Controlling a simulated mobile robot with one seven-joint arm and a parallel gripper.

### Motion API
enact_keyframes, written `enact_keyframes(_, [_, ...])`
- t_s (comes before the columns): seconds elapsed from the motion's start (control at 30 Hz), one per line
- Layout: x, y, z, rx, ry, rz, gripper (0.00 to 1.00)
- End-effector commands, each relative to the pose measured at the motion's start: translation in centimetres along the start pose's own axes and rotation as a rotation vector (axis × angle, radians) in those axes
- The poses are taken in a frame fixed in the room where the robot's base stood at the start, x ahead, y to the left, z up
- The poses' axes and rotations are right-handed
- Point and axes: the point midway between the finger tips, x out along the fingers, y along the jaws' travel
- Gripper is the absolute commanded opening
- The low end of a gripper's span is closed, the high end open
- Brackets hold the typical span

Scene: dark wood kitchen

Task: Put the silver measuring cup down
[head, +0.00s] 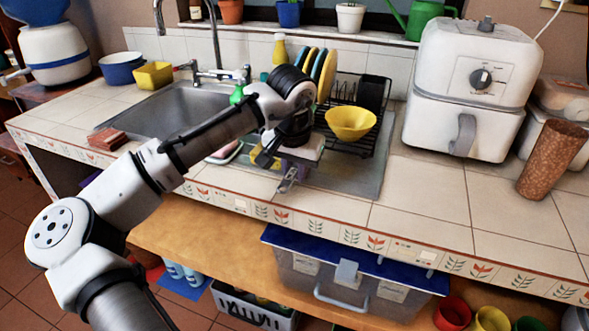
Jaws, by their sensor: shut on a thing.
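My gripper (279,168) is over the front edge of the tiled counter, in front of the drying rack, pointing down. It is shut on the silver measuring cup (289,181). The cup is small in the head view and partly hidden by my gripper, so its bowl and handle are hard to tell apart. It shows at the counter's front edge; I cannot tell whether it touches the tiles.
A black dish rack (378,140) with plates and a yellow bowl (351,123) stands just behind my gripper. The sink (165,110) is to the left. A white air fryer (468,90) stands right. Tiles (425,205) in front of it are clear.

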Motion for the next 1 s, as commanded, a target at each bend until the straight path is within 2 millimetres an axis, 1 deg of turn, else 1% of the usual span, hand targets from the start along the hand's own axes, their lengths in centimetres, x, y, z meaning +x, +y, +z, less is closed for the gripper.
enact_keyframes(0.23, [0.3, 0.1, 0.1, 0.0, 0.0, 0.002, 0.0])
enact_keyframes(0.27, [0.3, 0.0, 0.1, 0.0, 0.0, 0.001, 0.22])
enact_keyframes(0.4, [0.2, 0.0, 0.1, 0.0, 0.0, 0.001, 0.4])
enact_keyframes(0.67, [0.2, 0.0, 0.0, 0.0, 0.0, 0.0, 0.41])
enact_keyframes(0.77, [-0.1, 0.0, -0.1, 0.0, 0.0, -0.002, 0.41])
enact_keyframes(0.87, [-1.2, 0.0, -0.1, 0.0, 0.002, 0.001, 0.41])
enact_keyframes(0.97, [-3.1, 0.0, -0.1, 0.0, 0.002, 0.001, 0.41])
enact_keyframes(1.0, [-4.0, 0.0, -0.1, 0.0, 0.003, 0.001, 0.41])
